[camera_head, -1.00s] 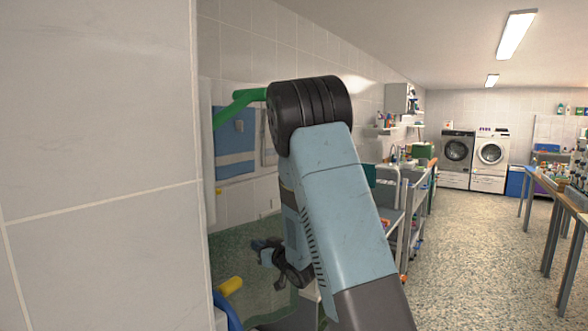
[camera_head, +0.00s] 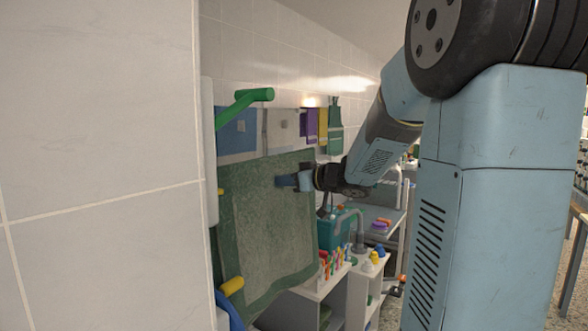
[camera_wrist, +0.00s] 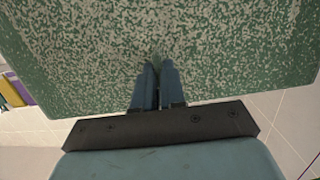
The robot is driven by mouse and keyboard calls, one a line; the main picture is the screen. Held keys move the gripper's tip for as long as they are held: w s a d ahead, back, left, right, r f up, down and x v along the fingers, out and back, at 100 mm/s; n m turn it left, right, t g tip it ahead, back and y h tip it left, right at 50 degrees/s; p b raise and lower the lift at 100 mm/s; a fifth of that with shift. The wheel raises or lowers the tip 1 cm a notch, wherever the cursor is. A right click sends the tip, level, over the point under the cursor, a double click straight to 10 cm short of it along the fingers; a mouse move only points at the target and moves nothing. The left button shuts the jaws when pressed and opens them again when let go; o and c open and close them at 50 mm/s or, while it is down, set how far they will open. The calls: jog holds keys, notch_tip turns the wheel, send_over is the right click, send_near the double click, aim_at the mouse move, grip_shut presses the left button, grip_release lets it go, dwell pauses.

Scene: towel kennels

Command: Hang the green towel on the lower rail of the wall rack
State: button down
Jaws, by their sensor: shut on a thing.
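The green towel (camera_head: 265,225), dark green with a pale speckled middle, is spread out and tilted at centre left in the head view. My gripper (camera_head: 285,181) is shut on it near its upper right part. In the wrist view, the two fingers of my gripper (camera_wrist: 157,72) are close together against the towel (camera_wrist: 230,45), which fills the upper picture. The wall rack shows only partly at the left: a green bar end (camera_head: 245,102) high up and a yellow bar end (camera_head: 231,286) low down. The wall corner hides the rest, so I cannot tell whether towel and rack touch.
A blue towel (camera_head: 237,132) and purple, yellow and green cloths hang on the wall behind. White shelving with bottles (camera_head: 330,265) and a grey trolley (camera_head: 375,219) stand right of the towel. A tiled wall corner (camera_head: 100,160) fills the left.

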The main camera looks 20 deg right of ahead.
aim_at(273, 162)
notch_tip(273, 162, up, 4)
jog(key=s+d, duration=0.1)
jog(key=s, duration=0.2)
jog(key=shift+r+x, duration=0.25)
jog(key=shift+x, duration=1.3)
jog(key=shift+r+x, duration=0.3)
jog(key=shift+x, duration=1.3)
jog(key=shift+r+x, duration=0.25)
jog(key=shift+x, duration=1.3)
jog(key=shift+w, duration=0.3)
jog(key=shift+a, duration=0.1)
jog(key=shift+w+a+r, duration=0.1)
jog(key=shift+w+a, duration=0.65)
jog(key=shift+w, duration=0.05)
jog(key=shift+f, duration=1.6)
